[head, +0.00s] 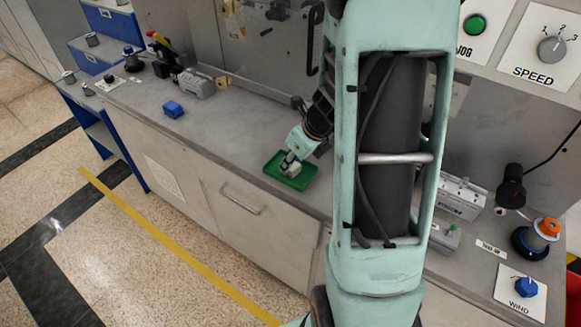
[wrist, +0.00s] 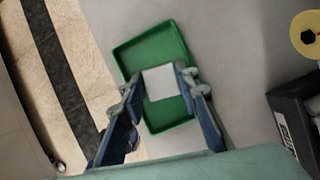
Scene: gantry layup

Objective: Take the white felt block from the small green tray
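The small green tray (head: 277,172) lies on the grey bench top near the front edge, left of my arm in the head view. It also shows in the wrist view (wrist: 170,37). The white felt block (wrist: 162,83) shows as a pale square over the tray's inside, and small in the head view (head: 294,170). My gripper (wrist: 160,74) points down at the tray, with one finger at each side of the block. The fingers appear closed against its sides. The block's underside is hidden, so I cannot tell whether it rests on the tray floor.
A black unit (wrist: 296,112) and a yellow roll (wrist: 306,34) lie right of the tray in the wrist view. Bench space around the tray is clear.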

